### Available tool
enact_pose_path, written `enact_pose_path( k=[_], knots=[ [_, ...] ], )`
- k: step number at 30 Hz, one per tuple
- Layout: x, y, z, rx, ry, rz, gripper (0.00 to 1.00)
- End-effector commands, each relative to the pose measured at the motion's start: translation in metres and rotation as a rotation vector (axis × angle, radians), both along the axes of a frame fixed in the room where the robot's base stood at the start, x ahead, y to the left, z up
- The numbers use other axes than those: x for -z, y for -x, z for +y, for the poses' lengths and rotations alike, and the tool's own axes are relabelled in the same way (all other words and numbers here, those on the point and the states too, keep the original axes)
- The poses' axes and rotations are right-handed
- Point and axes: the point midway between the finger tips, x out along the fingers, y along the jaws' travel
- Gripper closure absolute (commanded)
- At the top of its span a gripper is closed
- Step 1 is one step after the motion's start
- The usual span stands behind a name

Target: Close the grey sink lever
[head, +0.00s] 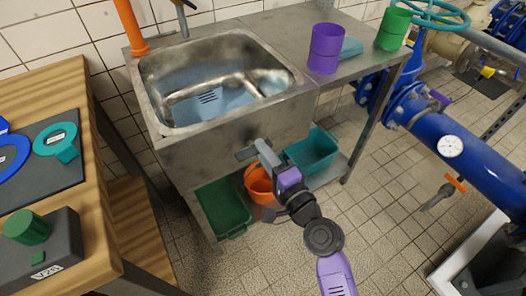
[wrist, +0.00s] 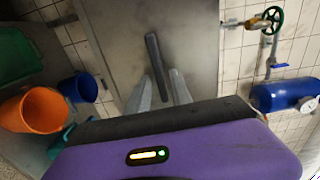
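The grey sink lever (wrist: 155,62) is a dark bar on the metal front panel of the sink unit. In the head view the lever (head: 245,154) shows small below the basin's front edge, partly hidden by my gripper (head: 264,151). In the wrist view my gripper (wrist: 161,74) is open, with one finger on each side of the lever's near end. A gap shows between the fingers and the bar; whether either touches it I cannot tell. The steel sink (head: 160,132) has an empty basin and stands against the tiled wall.
Under the sink are a green bin (head: 222,207), an orange bucket (head: 257,184) and a teal crate (head: 313,150). Purple (head: 325,48) and green (head: 393,28) cups stand on the counter. A wooden bench (head: 85,230) is at left, blue pipework (head: 470,150) at right.

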Motion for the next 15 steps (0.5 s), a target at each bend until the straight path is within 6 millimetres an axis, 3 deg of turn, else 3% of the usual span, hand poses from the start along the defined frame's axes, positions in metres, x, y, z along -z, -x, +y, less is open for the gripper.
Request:
enact_pose_path(
  k=[10,15],
  knots=[
    [-0.001,0.001,0.000,-0.001,0.000,-0.001,0.67],
    [0.000,0.015,-0.010,0.001,-0.001,0.001,0.67]
  ],
)
